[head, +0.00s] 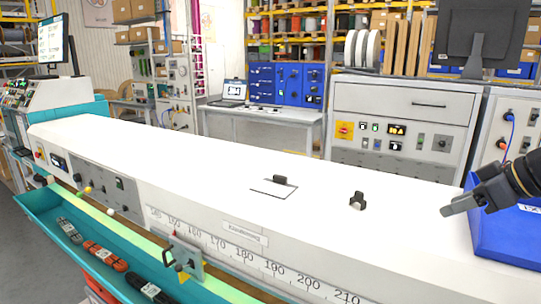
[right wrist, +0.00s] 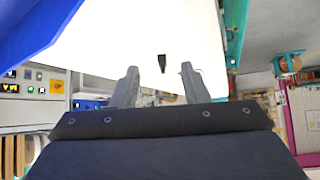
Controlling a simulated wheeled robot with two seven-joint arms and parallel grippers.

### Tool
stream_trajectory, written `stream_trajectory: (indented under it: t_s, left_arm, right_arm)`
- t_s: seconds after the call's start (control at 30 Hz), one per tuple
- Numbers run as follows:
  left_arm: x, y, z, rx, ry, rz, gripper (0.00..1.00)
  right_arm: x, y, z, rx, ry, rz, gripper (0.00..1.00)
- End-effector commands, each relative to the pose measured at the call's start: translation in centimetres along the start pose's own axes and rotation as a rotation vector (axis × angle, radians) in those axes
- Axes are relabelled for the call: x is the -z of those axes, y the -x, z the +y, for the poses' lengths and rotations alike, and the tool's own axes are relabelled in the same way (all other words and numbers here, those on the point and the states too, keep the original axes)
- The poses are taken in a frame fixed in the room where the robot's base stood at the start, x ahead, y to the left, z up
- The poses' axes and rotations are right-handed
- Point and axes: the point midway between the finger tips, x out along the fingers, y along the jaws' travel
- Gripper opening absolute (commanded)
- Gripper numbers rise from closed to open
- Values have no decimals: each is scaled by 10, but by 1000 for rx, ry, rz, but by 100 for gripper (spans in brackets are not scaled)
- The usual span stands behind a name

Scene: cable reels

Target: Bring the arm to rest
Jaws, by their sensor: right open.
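My right gripper (head: 449,209) comes in from the right edge in the head view, above the white bench top (head: 130,143) and beside the blue box (head: 507,246). In the right wrist view its two fingers (right wrist: 159,84) stand apart with nothing between them. A small dark part (head: 357,200) stands on the bench top to the left of the gripper, apart from it. Another dark part (head: 282,180) sits at a thin outlined rectangle further left. One dark part (right wrist: 162,62) shows beyond the fingertips in the right wrist view. My left gripper is not in view.
A ruler scale (head: 245,260) lines the bench's front. A monitor (head: 482,30) and grey control cabinets (head: 402,98) stand behind. Much of the white top is bare.

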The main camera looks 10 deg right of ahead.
Motion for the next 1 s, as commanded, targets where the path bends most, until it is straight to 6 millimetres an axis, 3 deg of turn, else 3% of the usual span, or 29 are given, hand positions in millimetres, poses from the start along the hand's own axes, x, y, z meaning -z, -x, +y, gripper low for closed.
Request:
stream_trajectory:
  t_s: [0.37,0.57,0.77,0.9,1.0]
  left_arm:
    - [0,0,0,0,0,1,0]
    - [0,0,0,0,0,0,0]
    - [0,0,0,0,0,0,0]
    - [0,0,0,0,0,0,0]
    - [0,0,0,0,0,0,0]
  right_arm:
    - [-21,-16,-37,42,-144,-3,41]
    - [-42,-34,-78,74,-262,-21,41]
    - [-81,-62,-148,96,-409,-72,41]
    - [-130,-92,-217,76,-518,-132,41]
    - [-165,-110,-252,44,-573,-166,41]
